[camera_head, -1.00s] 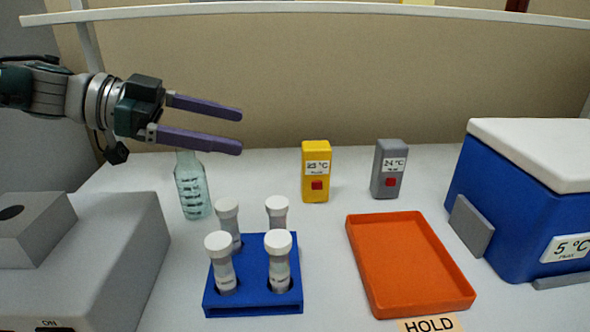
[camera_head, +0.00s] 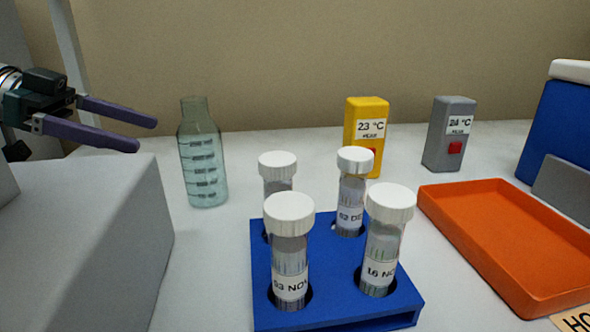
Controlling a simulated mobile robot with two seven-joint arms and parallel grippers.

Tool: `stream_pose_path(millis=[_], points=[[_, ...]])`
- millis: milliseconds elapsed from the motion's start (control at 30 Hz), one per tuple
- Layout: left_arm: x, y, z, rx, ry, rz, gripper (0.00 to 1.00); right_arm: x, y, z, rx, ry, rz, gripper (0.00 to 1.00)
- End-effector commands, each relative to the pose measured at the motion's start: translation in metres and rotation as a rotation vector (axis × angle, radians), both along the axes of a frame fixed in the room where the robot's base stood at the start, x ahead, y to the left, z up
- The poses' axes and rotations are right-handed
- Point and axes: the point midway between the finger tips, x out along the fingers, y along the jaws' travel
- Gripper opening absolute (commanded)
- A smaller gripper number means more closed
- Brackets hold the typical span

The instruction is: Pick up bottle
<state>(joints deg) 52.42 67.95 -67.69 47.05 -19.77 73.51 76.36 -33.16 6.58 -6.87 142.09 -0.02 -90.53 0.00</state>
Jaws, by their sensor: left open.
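The bottle (camera_head: 203,160) is clear, greenish glass with dark graduation marks. It stands upright on the white table, left of the middle of the head view. My left gripper (camera_head: 147,135) comes in from the left, with two purple fingers apart and nothing between them. In the picture its fingertips are just left of the bottle's upper part, with a gap between them. How far apart they are in depth is hard to tell. My right gripper is not in view.
A blue rack (camera_head: 340,311) holds several white-capped vials right of the bottle. A grey box-shaped device (camera_head: 95,235) stands front left. Behind are a yellow timer-like box (camera_head: 353,110) and a grey one (camera_head: 440,150). An orange tray (camera_head: 500,235) and a blue cooler (camera_head: 560,135) are at right.

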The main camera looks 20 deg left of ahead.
Motion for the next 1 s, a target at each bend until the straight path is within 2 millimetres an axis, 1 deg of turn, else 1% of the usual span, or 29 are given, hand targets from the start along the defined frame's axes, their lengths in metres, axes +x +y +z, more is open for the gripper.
stream_pose_path(millis=[33,67,167,300,433,567,700,800,1000], points=[[0.000,0.000,-0.011,0.000,0.000,0.000,1.00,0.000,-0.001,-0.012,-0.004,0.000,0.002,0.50],[0.000,-0.001,-0.012,-0.001,-0.001,0.000,1.00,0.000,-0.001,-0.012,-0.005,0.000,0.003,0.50],[0.005,-0.008,-0.015,-0.002,-0.001,-0.002,1.00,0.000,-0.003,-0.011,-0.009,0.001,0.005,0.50],[0.017,-0.025,-0.022,-0.002,-0.001,-0.004,1.00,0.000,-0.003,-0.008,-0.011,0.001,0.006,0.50],[0.024,-0.035,-0.027,-0.001,-0.001,-0.001,1.00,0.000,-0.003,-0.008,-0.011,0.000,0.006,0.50],[0.032,-0.044,-0.035,-0.002,-0.001,-0.002,1.00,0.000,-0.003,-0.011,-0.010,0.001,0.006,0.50],[0.045,-0.060,-0.046,-0.002,-0.001,-0.002,1.00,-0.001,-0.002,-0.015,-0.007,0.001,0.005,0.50],[0.051,-0.069,-0.049,-0.001,-0.002,0.000,1.00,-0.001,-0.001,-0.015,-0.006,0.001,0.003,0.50],[0.054,-0.073,-0.051,0.000,-0.002,0.001,1.00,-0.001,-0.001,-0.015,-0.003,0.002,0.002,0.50]])
